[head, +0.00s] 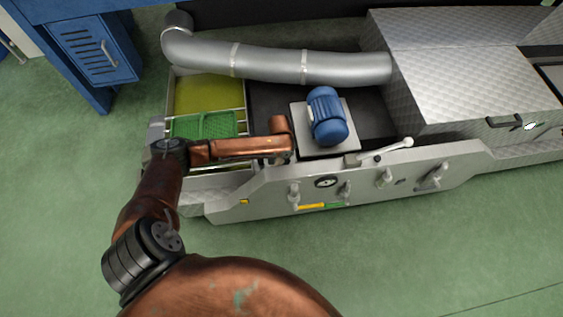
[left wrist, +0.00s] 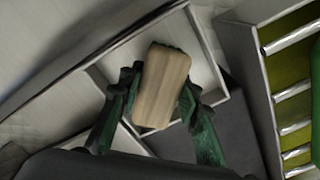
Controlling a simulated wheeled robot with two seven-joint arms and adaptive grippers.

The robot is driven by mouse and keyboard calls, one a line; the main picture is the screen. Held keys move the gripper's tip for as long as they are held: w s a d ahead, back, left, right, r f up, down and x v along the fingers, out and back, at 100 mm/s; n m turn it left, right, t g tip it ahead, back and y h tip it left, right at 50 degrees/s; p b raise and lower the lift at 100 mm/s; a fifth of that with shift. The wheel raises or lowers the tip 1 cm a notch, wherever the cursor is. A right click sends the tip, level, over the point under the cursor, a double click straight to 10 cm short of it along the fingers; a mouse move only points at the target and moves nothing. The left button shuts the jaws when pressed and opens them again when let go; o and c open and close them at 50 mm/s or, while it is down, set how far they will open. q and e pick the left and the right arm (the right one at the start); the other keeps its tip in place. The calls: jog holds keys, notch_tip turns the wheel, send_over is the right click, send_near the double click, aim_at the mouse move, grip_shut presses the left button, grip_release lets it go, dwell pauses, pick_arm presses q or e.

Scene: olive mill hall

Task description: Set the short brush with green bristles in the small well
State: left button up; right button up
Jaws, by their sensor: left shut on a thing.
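My left gripper (left wrist: 157,103) is shut on a short, pale wooden block-shaped thing (left wrist: 162,82), with a dark green finger on each side. In the head view my copper left arm reaches over the machine's left end and hides the gripper, the brush and the well. My right gripper is not in view.
A basin of yellow-green liquid (head: 207,93) with a green perforated basket (head: 205,125) and metal bars (left wrist: 293,82) lies beside the well. A blue motor (head: 327,116) stands to the right. A silver pipe (head: 270,64) runs behind. A panel with valves (head: 345,188) fronts the machine.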

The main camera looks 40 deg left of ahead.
aim_at(280, 161)
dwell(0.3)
pick_arm(q)
jog(key=o, duration=1)
jog(key=shift+f, duration=0.15)
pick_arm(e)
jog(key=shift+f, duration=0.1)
pick_arm(q)
jog(key=shift+r, duration=0.5)
notch_tip(280, 161, up, 5)
jog(key=p, duration=0.3)
jog(key=shift+w+r, duration=0.1)
jog(key=shift+r, duration=0.05)
jog(key=shift+r+p, duration=1.3)
jog(key=shift+r, duration=1.75)
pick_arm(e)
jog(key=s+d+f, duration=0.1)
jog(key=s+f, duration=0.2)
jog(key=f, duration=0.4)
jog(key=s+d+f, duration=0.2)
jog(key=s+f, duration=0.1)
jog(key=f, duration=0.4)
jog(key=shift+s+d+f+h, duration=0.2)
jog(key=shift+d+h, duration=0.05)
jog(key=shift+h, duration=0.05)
